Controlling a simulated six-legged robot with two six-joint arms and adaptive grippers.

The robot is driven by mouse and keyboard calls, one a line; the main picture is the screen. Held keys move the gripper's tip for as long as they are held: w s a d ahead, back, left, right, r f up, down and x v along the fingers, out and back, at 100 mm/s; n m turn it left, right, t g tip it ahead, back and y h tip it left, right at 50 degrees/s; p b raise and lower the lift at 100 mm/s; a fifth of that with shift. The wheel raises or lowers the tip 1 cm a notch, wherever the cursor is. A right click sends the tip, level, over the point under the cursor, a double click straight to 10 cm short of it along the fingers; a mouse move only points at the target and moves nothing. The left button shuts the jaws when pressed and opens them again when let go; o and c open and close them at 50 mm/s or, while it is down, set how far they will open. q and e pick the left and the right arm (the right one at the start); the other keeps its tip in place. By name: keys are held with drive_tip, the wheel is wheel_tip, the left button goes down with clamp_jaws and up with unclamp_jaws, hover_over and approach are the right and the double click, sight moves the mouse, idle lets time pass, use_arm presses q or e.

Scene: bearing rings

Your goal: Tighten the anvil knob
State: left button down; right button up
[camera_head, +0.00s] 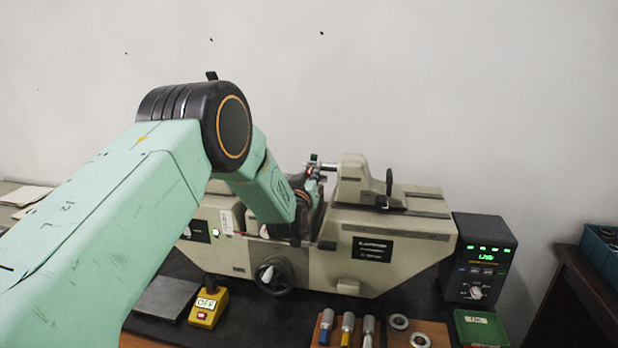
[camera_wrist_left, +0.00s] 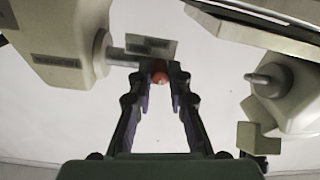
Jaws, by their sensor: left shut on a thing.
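The beige measuring machine (camera_head: 380,235) stands on the bench, its left part hidden behind my left arm. My left gripper (camera_head: 313,172) is over the middle of the machine, beside the spindle of the right-hand head. In the left wrist view the gripper (camera_wrist_left: 161,76) has its fingertips closed around a small red-orange knob (camera_wrist_left: 160,78), which I take as the anvil knob. The knob sits just below a grey rectangular block (camera_wrist_left: 151,45). The fingers hide part of the knob, so its turn cannot be told. My right gripper is not in view.
A handwheel (camera_head: 272,276) is on the machine's front. A yellow OFF box (camera_head: 208,307), a lit display unit (camera_head: 478,262), a green box (camera_head: 481,329), several handled tools (camera_head: 347,328) and bearing rings (camera_head: 400,322) stand around it. A blue bin (camera_head: 602,246) is far right.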

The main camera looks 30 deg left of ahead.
use_arm(q)
drive_tip(key=m+b, duration=0.1)
drive_tip(key=m, duration=0.7)
drive_tip(key=shift+r+m, duration=0.1)
drive_tip(key=shift+m, duration=0.3)
drive_tip(key=m, duration=0.9)
drive_tip(key=shift+h, duration=0.3)
drive_tip(key=shift+m, duration=0.4)
